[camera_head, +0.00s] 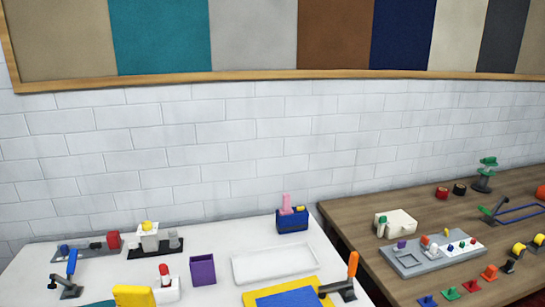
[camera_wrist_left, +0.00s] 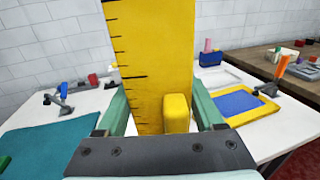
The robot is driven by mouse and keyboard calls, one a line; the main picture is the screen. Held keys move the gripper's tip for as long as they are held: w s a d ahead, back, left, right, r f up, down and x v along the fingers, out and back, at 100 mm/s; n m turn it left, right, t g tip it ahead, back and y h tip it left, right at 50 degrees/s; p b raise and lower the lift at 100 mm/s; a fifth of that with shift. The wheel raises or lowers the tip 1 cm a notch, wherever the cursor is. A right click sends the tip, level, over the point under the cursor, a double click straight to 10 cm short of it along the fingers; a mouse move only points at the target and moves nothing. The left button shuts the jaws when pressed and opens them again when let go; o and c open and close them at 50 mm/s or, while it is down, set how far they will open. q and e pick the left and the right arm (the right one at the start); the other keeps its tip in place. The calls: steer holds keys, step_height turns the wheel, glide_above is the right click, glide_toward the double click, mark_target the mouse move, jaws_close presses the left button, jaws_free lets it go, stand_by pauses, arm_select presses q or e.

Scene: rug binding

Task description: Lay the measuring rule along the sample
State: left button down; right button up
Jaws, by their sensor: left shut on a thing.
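The measuring rule (camera_wrist_left: 143,60) is yellow with black tick marks and a raised yellow block on its face. It stands upright in the left wrist view, between the green fingers of my left gripper (camera_wrist_left: 162,115), which is shut on it. Its upper end is cut off by the frame. A yellow piece (camera_head: 133,296) at the bottom of the head view looks like part of it. A flat teal sheet (camera_wrist_left: 60,140), perhaps the sample, lies on the white table at left, apart from the rule. My right gripper is in neither view.
A blue panel in a yellow frame (camera_head: 253,299) lies at right, by an orange-handled tool (camera_head: 352,266). A white tray (camera_head: 275,263), purple box (camera_head: 202,270) and blue caddy (camera_head: 292,221) stand behind. A wooden table (camera_head: 350,212) with several small parts adjoins at right.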

arm_select(q)
steer(key=shift+s+d+r, duration=0.15)
steer(key=shift+s+d, duration=0.1)
steer(key=shift+s, duration=0.25)
stand_by(0.6)
